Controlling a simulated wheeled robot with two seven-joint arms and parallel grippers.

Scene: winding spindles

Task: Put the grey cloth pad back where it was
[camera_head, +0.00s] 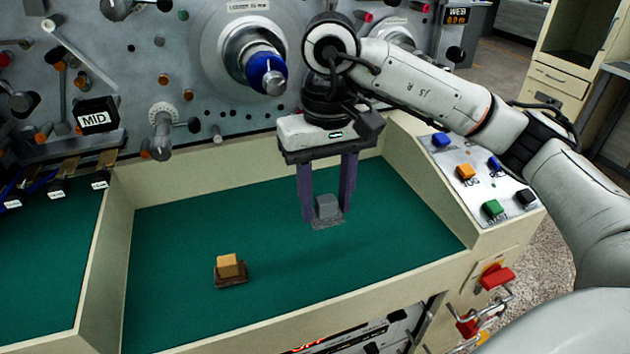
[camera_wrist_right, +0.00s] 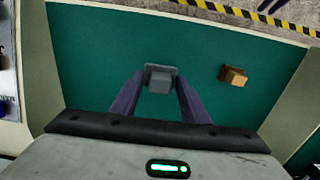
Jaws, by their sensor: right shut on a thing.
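The grey cloth pad (camera_head: 327,206) is a small grey block between the two purple-grey fingers of my right gripper (camera_head: 325,212). The gripper points down and is shut on the pad. In the right wrist view the pad (camera_wrist_right: 160,78) sits between the fingertips. A flat dark grey patch (camera_head: 328,223) shows just under the pad on the green tray floor; I cannot tell whether the pad touches it. My left gripper is not in view.
An orange block (camera_head: 228,264) on a brown base stands on the green floor (camera_head: 180,225) at front left. Cream walls surround the tray. A button panel (camera_head: 480,178) is at right, and a blue-capped spindle (camera_head: 266,72) juts out behind. Floor between the blocks is clear.

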